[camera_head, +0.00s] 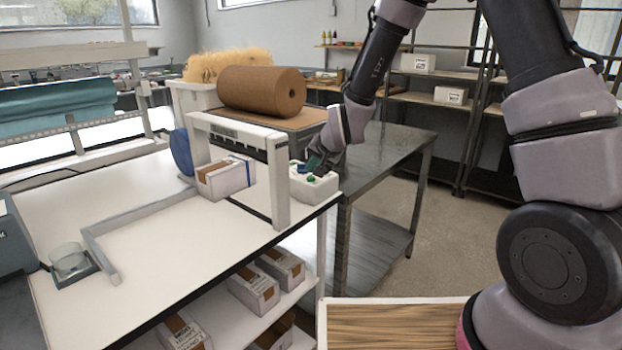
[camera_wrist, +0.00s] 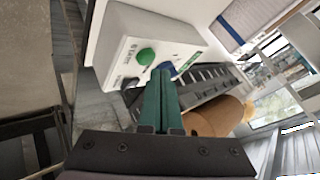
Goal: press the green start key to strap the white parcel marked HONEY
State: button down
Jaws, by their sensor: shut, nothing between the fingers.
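A white parcel (camera_head: 226,179) with a brown top and a blue band near its right end sits under the white strapping arch (camera_head: 281,184). Its marking is too small to read. At the arch's right foot is a white control box (camera_head: 322,189). My gripper (camera_head: 312,167) is shut and empty over the box.
A brown paper roll (camera_head: 262,91) lies behind the arch. Several parcels lie on the shelf below. A grey metal table (camera_head: 380,160) stands behind the control box.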

aim_at(312, 181)
jog(key=shift+f, duration=0.1)
jog(key=shift+f, duration=0.35)
jog(key=shift+f, duration=0.45)
dwell(0.6)
jog(key=shift+r, duration=0.9)
jog(key=shift+r, duration=2.5)
